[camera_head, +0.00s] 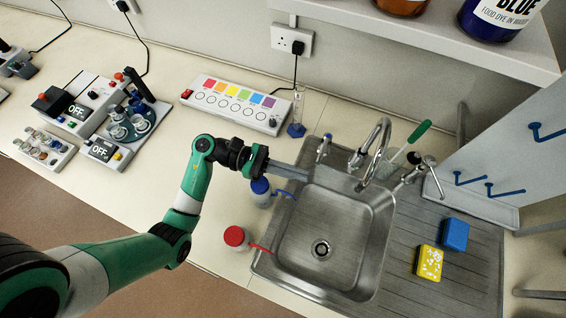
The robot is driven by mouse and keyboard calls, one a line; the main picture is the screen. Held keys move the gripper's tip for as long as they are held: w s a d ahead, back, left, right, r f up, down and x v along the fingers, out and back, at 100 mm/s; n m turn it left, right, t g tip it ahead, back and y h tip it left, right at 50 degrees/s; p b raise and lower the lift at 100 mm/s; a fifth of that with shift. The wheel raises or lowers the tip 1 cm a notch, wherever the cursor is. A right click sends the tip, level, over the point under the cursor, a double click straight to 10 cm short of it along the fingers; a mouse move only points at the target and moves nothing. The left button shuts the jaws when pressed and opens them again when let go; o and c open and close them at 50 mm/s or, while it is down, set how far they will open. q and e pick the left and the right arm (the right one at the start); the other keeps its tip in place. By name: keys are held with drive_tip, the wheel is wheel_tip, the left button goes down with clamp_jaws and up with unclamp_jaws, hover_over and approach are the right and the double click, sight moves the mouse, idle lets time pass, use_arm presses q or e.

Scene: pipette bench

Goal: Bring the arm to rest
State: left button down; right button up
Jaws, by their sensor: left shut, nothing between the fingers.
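My left arm (189,198) comes in from the lower left, green with white and black joints. It is bent, with its wrist above the bench just left of the sink. My left gripper (301,173) points right, and its grey fingers are shut with nothing between them. Its tips are over or near the sink's back left rim; the exact height is hard to tell. A blue-capped bottle (261,187) sits just below the gripper in the picture, partly hidden by it. My right gripper does not show.
The metal sink (322,288) has a tall tap (383,140) behind it. A red-capped bottle (236,238) stands left of it. Blue (455,233) and yellow (430,262) sponges lie on the drainer. A colour-labelled panel (232,105) and instruments (103,150) stand on the bench.

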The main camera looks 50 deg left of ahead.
use_arm(q)
drive_tip(key=v, duration=0.3)
drive_tip(key=shift+s+d, duration=0.1)
